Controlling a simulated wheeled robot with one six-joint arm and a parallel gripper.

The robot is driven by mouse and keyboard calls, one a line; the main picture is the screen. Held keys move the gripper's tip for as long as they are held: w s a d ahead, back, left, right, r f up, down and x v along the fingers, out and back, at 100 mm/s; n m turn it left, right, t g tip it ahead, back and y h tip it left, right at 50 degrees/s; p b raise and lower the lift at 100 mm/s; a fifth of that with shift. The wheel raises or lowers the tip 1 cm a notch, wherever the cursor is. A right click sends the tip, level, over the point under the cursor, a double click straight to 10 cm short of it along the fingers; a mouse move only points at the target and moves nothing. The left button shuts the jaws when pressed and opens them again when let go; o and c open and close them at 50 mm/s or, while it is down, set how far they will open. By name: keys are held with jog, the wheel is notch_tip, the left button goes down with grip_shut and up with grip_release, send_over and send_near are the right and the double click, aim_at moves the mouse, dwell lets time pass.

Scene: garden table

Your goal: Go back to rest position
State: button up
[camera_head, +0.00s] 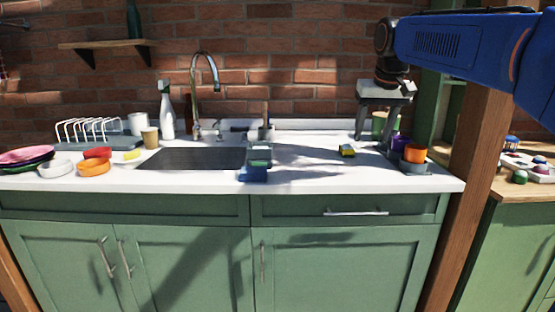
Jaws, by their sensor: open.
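My gripper (372,138) hangs from my blue arm at the upper right and points down over the right part of the white counter (310,180). A small yellow and dark block, perhaps a sponge (347,151), lies on the counter just left of the fingers. An orange cup (414,153) stands to their right, with a purple item (400,143) beside it. I cannot tell how far above the counter the fingertips are.
A sink (198,158) with a tall faucet (205,75) is left of the gripper. Blue items (253,174) sit at its right edge. Bowls (94,167), plates (27,155) and a rack (90,132) fill the left. A wooden post (477,150) stands at right. The counter's front middle is clear.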

jog(key=s+d+f, duration=0.1)
jog(key=s+f, duration=1.3)
jog(key=s, duration=0.3)
jog(key=s+d+f, duration=0.2)
jog(key=s+f, duration=1.3)
jog(key=s, duration=0.3)
jog(key=shift+s, duration=0.15)
